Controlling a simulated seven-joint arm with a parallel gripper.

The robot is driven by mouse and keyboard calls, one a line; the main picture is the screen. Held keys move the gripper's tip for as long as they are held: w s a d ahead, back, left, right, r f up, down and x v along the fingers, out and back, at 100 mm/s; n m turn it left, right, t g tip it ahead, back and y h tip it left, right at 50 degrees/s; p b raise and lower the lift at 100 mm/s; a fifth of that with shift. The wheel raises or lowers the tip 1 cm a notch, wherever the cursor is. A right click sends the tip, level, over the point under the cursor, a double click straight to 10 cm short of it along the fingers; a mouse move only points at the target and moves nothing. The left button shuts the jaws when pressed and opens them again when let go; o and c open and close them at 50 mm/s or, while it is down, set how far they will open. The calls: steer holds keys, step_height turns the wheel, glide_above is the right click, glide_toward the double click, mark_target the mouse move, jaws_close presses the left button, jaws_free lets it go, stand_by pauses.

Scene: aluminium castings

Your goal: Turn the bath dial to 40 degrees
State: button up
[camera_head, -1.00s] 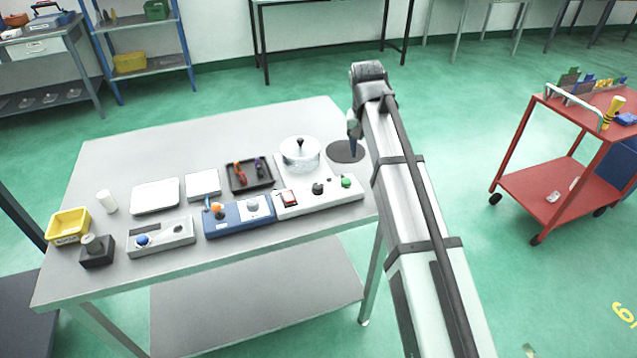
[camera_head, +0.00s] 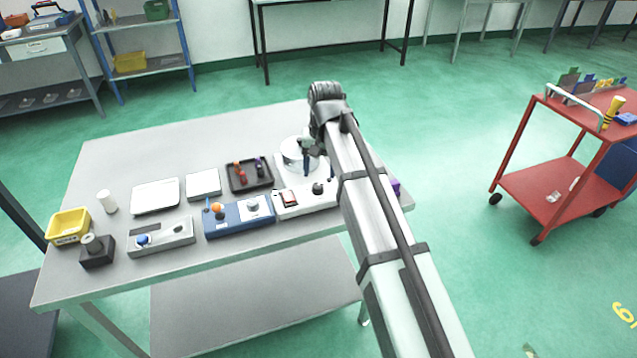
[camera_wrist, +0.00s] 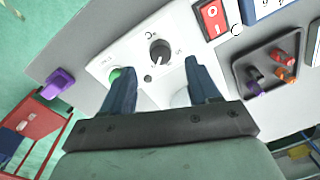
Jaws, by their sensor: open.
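The bath dial is a black round knob (camera_wrist: 159,52) on a white control panel (camera_wrist: 130,45). Marks ring it, but I cannot read them or the setting. In the head view the dial (camera_head: 318,188) shows beside my arm. The round, clear-walled bath (camera_head: 290,152) stands behind the panel, partly hidden by my gripper. My gripper (camera_head: 306,158) is above the bath and panel. In the wrist view my gripper (camera_wrist: 159,65) has its two blue fingers apart, with nothing between them. The dial appears beyond the gap, apart from the fingers.
The panel also bears a red rocker switch (camera_wrist: 212,18) and a green button (camera_wrist: 115,74), close to the left finger in the picture. A dark tray (camera_head: 249,176) with red and purple pieces and a blue box (camera_head: 238,216) stand left. A purple object (camera_head: 394,186) lies right.

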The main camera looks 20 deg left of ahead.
mark_target(318, 186)
steer(key=shift+a+f, duration=0.15)
steer(key=shift+f, duration=2.55)
steer(key=c, duration=1)
